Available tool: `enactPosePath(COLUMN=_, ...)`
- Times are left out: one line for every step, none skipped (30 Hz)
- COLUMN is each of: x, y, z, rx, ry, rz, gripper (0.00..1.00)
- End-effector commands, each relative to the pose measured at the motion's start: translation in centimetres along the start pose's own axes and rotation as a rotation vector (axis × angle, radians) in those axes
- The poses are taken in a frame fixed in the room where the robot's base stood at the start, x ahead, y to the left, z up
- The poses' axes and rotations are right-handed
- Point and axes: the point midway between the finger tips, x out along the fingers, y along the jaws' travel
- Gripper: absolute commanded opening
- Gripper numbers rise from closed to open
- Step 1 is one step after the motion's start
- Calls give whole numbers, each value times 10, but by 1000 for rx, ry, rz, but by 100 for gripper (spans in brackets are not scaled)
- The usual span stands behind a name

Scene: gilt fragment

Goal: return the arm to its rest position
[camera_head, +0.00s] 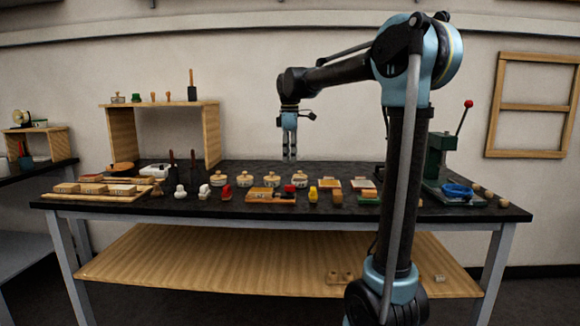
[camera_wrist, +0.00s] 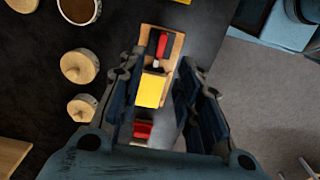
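My arm (camera_head: 403,170) rises at the right of the head view and bends over to the left above the dark table. My gripper (camera_head: 289,158) hangs from it, pointing down, with clear space between its tips and the table items. In the wrist view my gripper (camera_wrist: 160,68) has its two dark fingers apart, with nothing held between them. Below and between the fingers lies a small wooden tray (camera_wrist: 174,36) with a red piece (camera_wrist: 162,45) and a yellow block (camera_wrist: 151,90). A red and white item (camera_wrist: 143,130) lies nearer the palm.
The dark table (camera_head: 340,172) carries several stamps, round wooden pieces and blocks along its front. A wooden shelf unit (camera_head: 122,135) stands at the back left. A green press (camera_head: 438,160) with a blue coil (camera_head: 457,190) stands at the right, behind my arm. The table's back middle is clear.

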Motion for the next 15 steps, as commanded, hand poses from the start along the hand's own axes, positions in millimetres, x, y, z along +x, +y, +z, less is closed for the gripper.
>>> enactPosePath(x=-2, y=0, z=0, rx=0, ry=0, rz=0, gripper=32)
enactPosePath(x=-3, y=0, z=0, rx=0, ry=0, rz=0, gripper=32)
enactPosePath(x=-4, y=0, z=0, rx=0, ry=0, rz=0, gripper=32)
enactPosePath(x=-5, y=0, z=0, rx=0, ry=0, rz=0, gripper=32)
enactPosePath(x=-5, y=0, z=0, rx=0, ry=0, rz=0, gripper=32)
enactPosePath(x=-5, y=0, z=0, rx=0, ry=0, rz=0, gripper=32)
enactPosePath(x=-5, y=0, z=0, rx=0, ry=0, rz=0, gripper=32)
enactPosePath(x=-5, y=0, z=0, rx=0, ry=0, rz=0, gripper=32)
enactPosePath(x=-5, y=0, z=0, rx=0, ry=0, rz=0, gripper=32)
enactPosePath(x=-5, y=0, z=0, rx=0, ry=0, rz=0, gripper=32)
enactPosePath(x=-5, y=0, z=0, rx=0, ry=0, rz=0, gripper=32)
enactPosePath(x=-5, y=0, z=0, rx=0, ry=0, rz=0, gripper=32)
enactPosePath(x=-5, y=0, z=1, rx=2, ry=0, rz=0, gripper=32)
enactPosePath(x=-5, y=-1, z=2, rx=6, ry=0, rz=1, gripper=32)
enactPosePath(x=-4, y=-3, z=5, rx=16, ry=1, rz=2, gripper=32)
